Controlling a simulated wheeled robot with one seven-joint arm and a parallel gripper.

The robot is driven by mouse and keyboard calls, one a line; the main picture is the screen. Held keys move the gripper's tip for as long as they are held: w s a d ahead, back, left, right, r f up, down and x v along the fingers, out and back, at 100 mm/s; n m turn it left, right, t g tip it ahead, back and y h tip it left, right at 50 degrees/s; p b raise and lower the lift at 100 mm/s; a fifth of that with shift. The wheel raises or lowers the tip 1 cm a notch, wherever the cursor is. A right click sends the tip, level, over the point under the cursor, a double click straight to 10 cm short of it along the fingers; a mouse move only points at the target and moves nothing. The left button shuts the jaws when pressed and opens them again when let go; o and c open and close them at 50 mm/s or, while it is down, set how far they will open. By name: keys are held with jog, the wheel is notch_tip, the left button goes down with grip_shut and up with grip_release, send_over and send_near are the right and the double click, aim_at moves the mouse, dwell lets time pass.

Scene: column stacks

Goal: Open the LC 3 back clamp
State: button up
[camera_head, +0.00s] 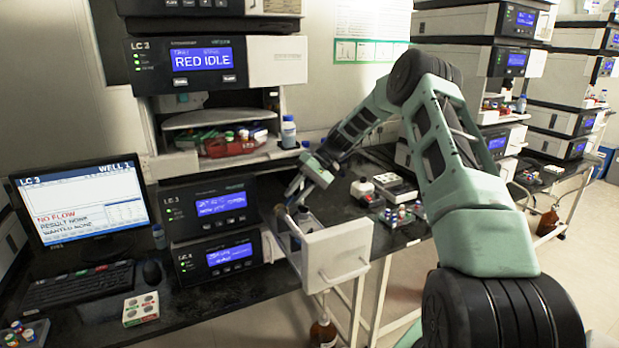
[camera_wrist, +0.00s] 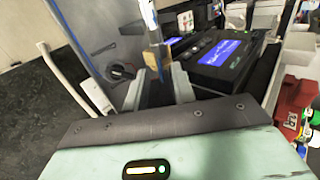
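The LC 3 stack (camera_head: 212,222) stands on the left bench. Its lower side compartment is pulled out, with a white front panel (camera_head: 338,256) and handle. My gripper (camera_head: 292,208) reaches down into this opening behind the panel. In the wrist view my two grey fingers (camera_wrist: 160,86) stand apart with a dark gap between them. A brown block (camera_wrist: 156,57) with a thin blue strip shows at the fingertips; I cannot tell whether they touch it. I cannot make out the back clamp for certain, nor its position.
A white panel with a black knob (camera_wrist: 121,72) is close left of my fingers; an LC screen unit (camera_wrist: 226,56) is to the right. More stacks stand at right.

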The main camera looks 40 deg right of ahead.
jog(key=b+v, duration=0.3)
jog(key=v, duration=1.4)
